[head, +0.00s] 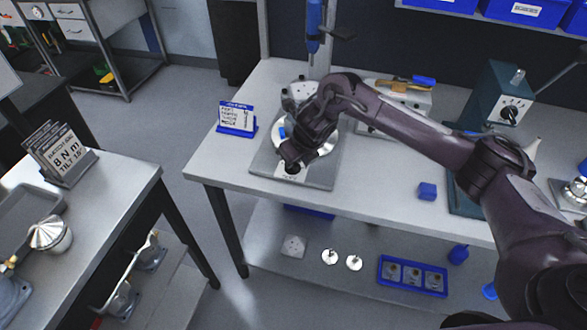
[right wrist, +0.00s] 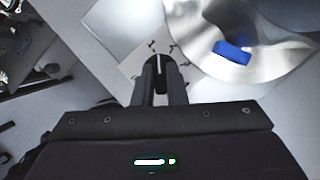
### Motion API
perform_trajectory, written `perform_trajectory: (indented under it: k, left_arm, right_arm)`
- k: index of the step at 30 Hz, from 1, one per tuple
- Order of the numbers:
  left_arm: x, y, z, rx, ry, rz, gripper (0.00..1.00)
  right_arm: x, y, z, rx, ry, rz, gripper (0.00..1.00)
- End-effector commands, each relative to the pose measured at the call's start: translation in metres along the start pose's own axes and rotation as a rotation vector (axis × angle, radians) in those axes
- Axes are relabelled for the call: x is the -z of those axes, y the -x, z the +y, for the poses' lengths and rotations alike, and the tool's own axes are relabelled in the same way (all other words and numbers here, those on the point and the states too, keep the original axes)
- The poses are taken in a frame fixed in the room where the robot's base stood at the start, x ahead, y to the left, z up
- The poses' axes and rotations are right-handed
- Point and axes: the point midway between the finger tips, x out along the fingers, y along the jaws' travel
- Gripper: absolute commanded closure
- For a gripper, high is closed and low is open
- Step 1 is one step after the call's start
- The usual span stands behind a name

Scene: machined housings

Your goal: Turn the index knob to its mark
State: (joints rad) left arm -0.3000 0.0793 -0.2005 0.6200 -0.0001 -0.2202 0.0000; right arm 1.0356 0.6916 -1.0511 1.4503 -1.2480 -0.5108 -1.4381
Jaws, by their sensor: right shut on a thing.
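The index knob (right wrist: 157,62) is black with a pale pointer line. It sits on a white dial plate (right wrist: 135,66) with short dark marks around it. In the right wrist view the pointer runs roughly up the picture. My right gripper (right wrist: 160,80) has its two fingers closed around the knob. In the head view my right gripper (head: 292,158) reaches down to the knob (head: 291,168) at the front of the grey base plate (head: 262,170), and partly covers it. Which mark is the target I cannot tell. My left gripper is not in view.
A shiny round housing (right wrist: 190,25) with a blue piece (right wrist: 232,50) stands right beside the knob. A blue-framed sign (head: 236,120) stands left of the plate. A green machine (head: 497,100) and a small blue block (head: 427,191) are to the right on the bench.

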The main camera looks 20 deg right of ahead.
Motion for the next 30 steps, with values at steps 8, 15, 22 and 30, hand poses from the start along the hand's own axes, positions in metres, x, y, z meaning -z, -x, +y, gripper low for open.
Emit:
perform_trajectory:
  k: [8,15,22,30]
  left_arm:
    - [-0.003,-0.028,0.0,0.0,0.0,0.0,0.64]
    - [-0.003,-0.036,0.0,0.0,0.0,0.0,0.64]
    - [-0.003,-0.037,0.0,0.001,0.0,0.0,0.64]
    - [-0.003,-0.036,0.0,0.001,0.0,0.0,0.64]
  right_arm:
    - [0.002,-0.004,-0.001,-0.061,0.147,0.003,1.0]
    - [0.001,-0.002,-0.001,-0.086,0.207,0.003,1.0]
    - [0.001,-0.001,-0.001,-0.092,0.222,0.004,1.0]
    - [0.001,-0.001,-0.001,-0.092,0.221,0.004,1.0]
